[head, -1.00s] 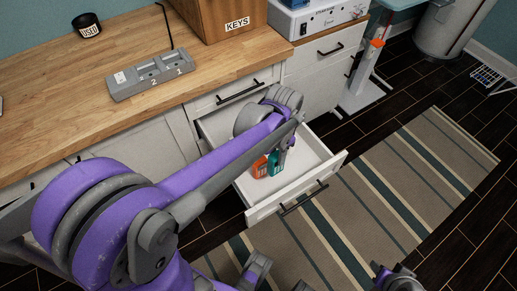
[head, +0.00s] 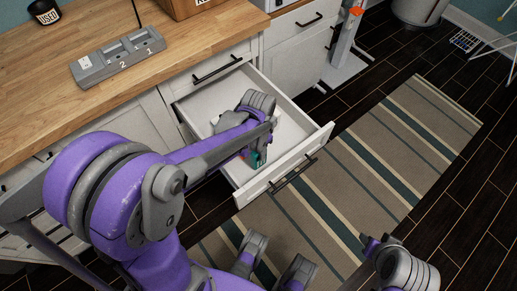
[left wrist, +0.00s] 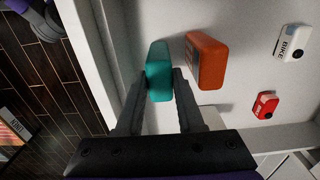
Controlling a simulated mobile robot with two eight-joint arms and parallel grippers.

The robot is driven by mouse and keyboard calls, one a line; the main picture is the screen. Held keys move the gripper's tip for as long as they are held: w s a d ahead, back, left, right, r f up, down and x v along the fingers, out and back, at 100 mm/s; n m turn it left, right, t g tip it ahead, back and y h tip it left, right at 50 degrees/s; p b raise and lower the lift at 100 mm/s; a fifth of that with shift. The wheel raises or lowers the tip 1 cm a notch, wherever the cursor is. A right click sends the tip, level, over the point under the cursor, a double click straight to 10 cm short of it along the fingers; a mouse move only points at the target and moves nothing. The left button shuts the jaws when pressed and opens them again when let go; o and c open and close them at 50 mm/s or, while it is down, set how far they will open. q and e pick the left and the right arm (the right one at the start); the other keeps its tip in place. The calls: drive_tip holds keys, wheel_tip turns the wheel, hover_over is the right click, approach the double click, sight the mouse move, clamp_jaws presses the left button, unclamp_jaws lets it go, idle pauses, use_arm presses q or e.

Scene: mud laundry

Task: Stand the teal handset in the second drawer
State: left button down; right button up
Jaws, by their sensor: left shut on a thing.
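The teal handset (head: 260,157) is inside the open second drawer (head: 226,97), close to its front panel. My left gripper (head: 257,147) reaches down into the drawer and is shut on it. In the left wrist view the teal handset (left wrist: 158,62) sits between both fingers, with an orange handset (left wrist: 207,60) beside it, apart. My arm mostly hides the orange handset in the head view. I cannot tell whether the teal handset touches the drawer floor. My right arm is at the lower right (head: 405,268); its fingers are not clear.
A white item marked BIKE (left wrist: 293,43) and a red item (left wrist: 265,105) also lie in the drawer. The closed top drawer (head: 212,77) is just above. A grey numbered dock (head: 118,58) stands on the wooden counter (head: 70,45). A striped rug (head: 400,150) covers the floor.

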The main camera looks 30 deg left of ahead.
use_arm(q)
drive_tip(key=shift+f, duration=0.2)
drive_tip(key=c, duration=0.5)
unclamp_jaws()
drive_tip(key=shift+r, duration=0.1)
drive_tip(key=shift+r, duration=0.1)
drive_tip(key=shift+r, duration=0.3)
wheel_tip(320, 180, up, 11)
drive_tip(key=p, duration=0.3)
drive_tip(key=shift+s+d+f+n+t, duration=0.3)
drive_tip(key=shift+s+d+n+t, duration=0.4)
drive_tip(key=shift+s, duration=1.25)
drive_tip(key=shift+s+d+f+n+t, duration=0.4)
drive_tip(key=shift+s+n+t, duration=0.5)
drive_tip(key=shift+s, duration=1.05)
drive_tip(key=shift+s+d+f+n+t, duration=0.25)
drive_tip(key=shift+s+d+n+t, duration=0.55)
drive_tip(key=shift+s, duration=1.15)
